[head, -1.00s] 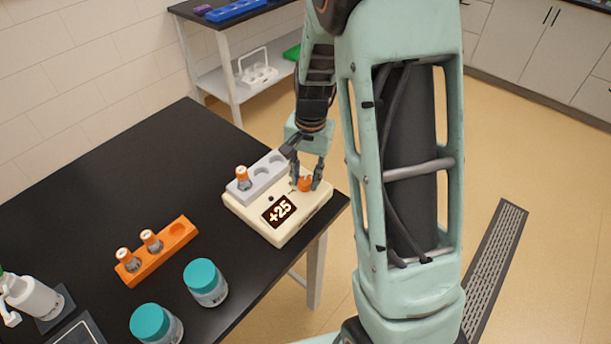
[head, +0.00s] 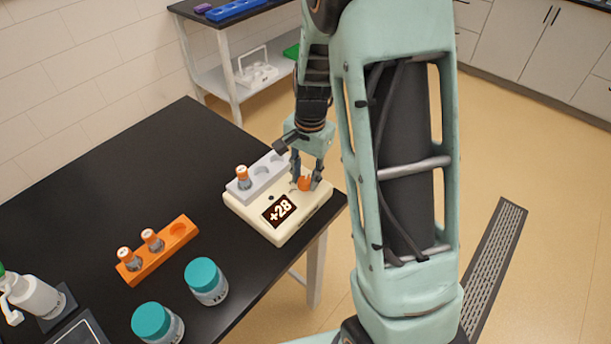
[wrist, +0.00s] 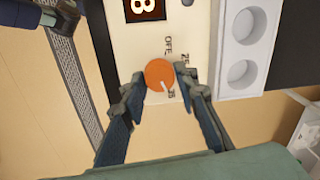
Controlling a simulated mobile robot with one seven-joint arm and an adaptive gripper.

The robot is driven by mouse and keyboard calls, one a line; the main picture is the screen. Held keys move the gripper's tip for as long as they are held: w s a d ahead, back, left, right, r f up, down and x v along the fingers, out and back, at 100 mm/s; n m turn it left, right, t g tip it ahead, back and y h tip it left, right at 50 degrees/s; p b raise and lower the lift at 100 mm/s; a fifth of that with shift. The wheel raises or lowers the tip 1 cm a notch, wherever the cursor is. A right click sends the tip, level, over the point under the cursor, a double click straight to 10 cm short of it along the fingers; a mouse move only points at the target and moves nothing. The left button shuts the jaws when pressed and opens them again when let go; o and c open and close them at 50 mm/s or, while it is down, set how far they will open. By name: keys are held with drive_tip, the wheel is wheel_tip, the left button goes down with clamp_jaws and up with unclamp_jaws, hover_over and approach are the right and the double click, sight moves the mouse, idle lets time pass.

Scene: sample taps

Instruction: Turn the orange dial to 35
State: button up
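The orange dial (head: 304,184) sits on the top of a cream device (head: 289,236) near the table's right edge. My gripper (head: 306,180) points down at the dial. In the wrist view its two fingers (wrist: 160,84) stand on either side of the dial, closed in on it. They seem to touch its sides.
A grey rack (head: 262,182) with one orange-capped vial (head: 243,177) adjoins the device. An orange rack (head: 159,254) holds two more vials. Two teal-lidded jars (head: 206,281) stand at the front. The black table (head: 130,180) is clear at the back left.

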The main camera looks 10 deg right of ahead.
sight(308, 181)
drive_tip(key=o, duration=0.3)
drive_tip(key=shift+o, duration=0.2)
wheel_tip(308, 181, up, 12)
drive_tip(key=shift+s+d, duration=0.25)
drive_tip(key=shift+s, duration=0.05)
idle(0.4)
